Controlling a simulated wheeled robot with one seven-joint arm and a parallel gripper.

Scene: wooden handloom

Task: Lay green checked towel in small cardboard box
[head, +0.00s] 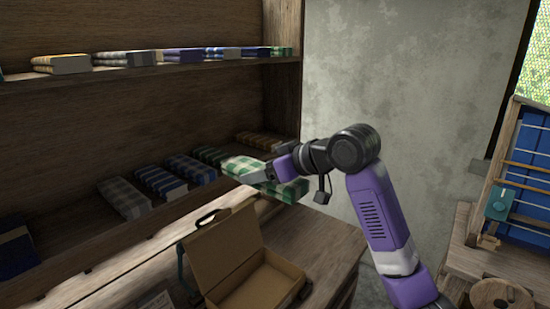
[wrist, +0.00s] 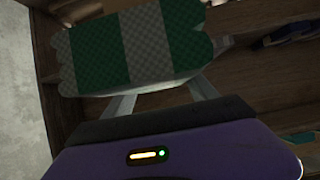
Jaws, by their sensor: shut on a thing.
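The green and white checked towel (head: 246,169) is folded and held by my gripper (head: 268,172) in front of the lower shelf, above the bench top. The towel (wrist: 130,45) fills the upper left of the wrist view, with both fingers of my gripper (wrist: 160,98) shut on its near edge. The small cardboard box (head: 258,286) stands open on the bench below and slightly left of my gripper in the head view. Its lid (head: 222,250) is raised at the back left, and the inside that shows is empty. The box is not seen in the wrist view.
More folded cloths (head: 125,58) lie on the upper shelf (head: 200,66). A loom (head: 520,165) stands at the right. Bare bench (head: 322,240) lies right of the box.

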